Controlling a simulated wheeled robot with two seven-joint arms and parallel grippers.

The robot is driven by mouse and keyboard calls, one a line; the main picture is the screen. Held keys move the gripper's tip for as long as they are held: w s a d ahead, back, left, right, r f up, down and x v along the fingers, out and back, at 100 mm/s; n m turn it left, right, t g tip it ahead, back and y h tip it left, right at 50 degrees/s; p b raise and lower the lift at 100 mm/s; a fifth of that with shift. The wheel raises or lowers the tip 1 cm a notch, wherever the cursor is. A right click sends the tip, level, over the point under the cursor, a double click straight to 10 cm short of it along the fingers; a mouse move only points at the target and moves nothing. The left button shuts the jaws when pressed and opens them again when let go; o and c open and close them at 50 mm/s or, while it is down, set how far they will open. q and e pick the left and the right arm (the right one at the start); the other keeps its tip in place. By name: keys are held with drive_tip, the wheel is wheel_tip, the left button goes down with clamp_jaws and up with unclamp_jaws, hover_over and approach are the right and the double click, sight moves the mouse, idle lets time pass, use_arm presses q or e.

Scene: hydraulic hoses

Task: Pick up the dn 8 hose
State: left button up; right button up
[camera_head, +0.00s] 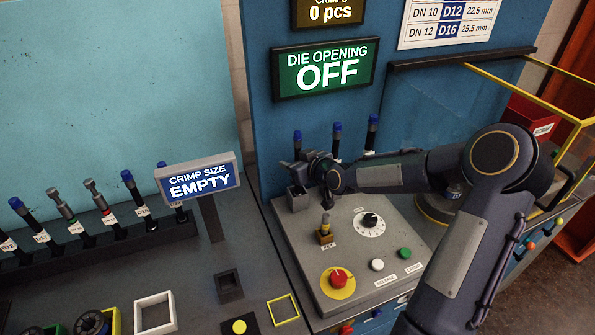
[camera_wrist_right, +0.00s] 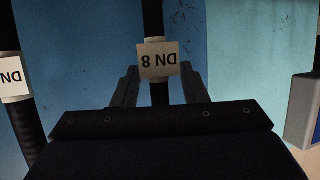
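In the right wrist view, a dark hose with a white tag reading DN 8 upside down (camera_wrist_right: 158,60) runs upright between the fingers of my right gripper (camera_wrist_right: 160,78). The fingers are apart, with a gap showing beside the hose. In the head view, my right gripper (camera_head: 305,170) is at the back left of the grey control panel, by several blue-topped hoses. The leftmost one (camera_head: 297,142) stands right at the gripper, whose fingertips are hard to make out there. My left gripper is out of view.
A neighbouring tagged hose (camera_wrist_right: 12,80) stands close to the gripper in the wrist view. The crimp size sign (camera_head: 199,179) reads EMPTY and stands left of the arm. The panel carries a red knob (camera_head: 338,279) and a key (camera_head: 325,232). A hose rack (camera_head: 95,240) lies at left.

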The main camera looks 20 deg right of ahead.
drive_tip(key=shift+c, duration=0.2)
clamp_jaws()
drive_tip(key=shift+w, duration=0.1)
